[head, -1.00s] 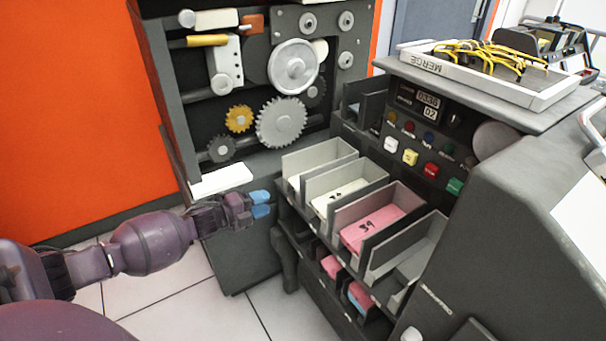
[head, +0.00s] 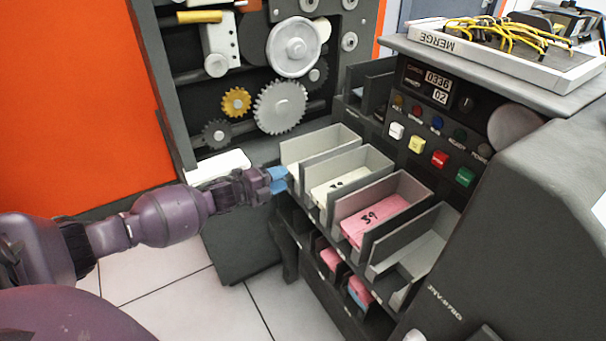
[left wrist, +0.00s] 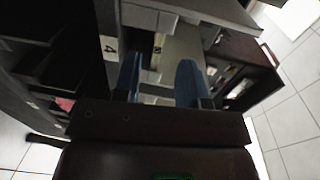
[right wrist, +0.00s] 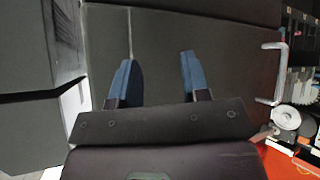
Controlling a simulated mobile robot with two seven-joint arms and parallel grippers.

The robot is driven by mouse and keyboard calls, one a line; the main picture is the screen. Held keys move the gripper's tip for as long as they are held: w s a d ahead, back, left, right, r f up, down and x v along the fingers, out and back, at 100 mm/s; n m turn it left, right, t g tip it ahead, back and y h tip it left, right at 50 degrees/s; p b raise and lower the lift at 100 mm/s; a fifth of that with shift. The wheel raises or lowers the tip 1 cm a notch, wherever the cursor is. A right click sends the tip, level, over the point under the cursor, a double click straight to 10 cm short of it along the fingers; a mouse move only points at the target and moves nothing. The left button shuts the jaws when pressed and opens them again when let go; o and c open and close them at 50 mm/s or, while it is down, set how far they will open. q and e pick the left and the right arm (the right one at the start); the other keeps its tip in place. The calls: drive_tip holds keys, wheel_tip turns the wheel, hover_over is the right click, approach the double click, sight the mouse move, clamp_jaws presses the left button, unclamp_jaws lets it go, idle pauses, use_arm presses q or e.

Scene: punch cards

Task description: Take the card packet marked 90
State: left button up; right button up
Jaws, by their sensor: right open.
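I cannot read a 90 on any packet. A pink packet (head: 374,220) marked with what looks like 59 or 39 lies in the third upper bin. A cream packet (head: 337,187) with a dark, unreadable mark lies in the second bin. My left gripper (head: 281,179), with blue fingertips, is at the front of the leftmost bin (head: 318,143). In the left wrist view its fingers (left wrist: 160,82) are apart, with nothing clearly held between them. My right gripper (right wrist: 158,78) is open and empty before a dark panel, outside the head view.
A fourth grey bin (head: 428,245) stands at the right. Pink and blue packets (head: 358,291) sit in the lower row. A white tray of yellow wires (head: 500,47) rests on top, above a button panel (head: 438,158). A gear panel (head: 280,107) stands behind.

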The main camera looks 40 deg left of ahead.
sight(293, 176)
use_arm(q)
drive_tip(key=shift+w+d+f, duration=0.2)
drive_tip(key=shift+w+f, duration=0.05)
drive_tip(key=shift+w, duration=0.2)
drive_tip(key=shift+b+x, duration=0.4)
drive_tip(key=shift+x, duration=0.4)
drive_tip(key=shift+b+x, duration=0.35)
drive_tip(key=shift+x, duration=1.8)
drive_tip(key=shift+r, duration=0.2)
use_arm(e)
drive_tip(key=shift+w+a+f+n, duration=0.15)
drive_tip(key=shift+w+a+n, duration=0.1)
drive_tip(key=shift+w+n, duration=0.15)
use_arm(q)
drive_tip(key=c, duration=0.6)
clamp_jaws()
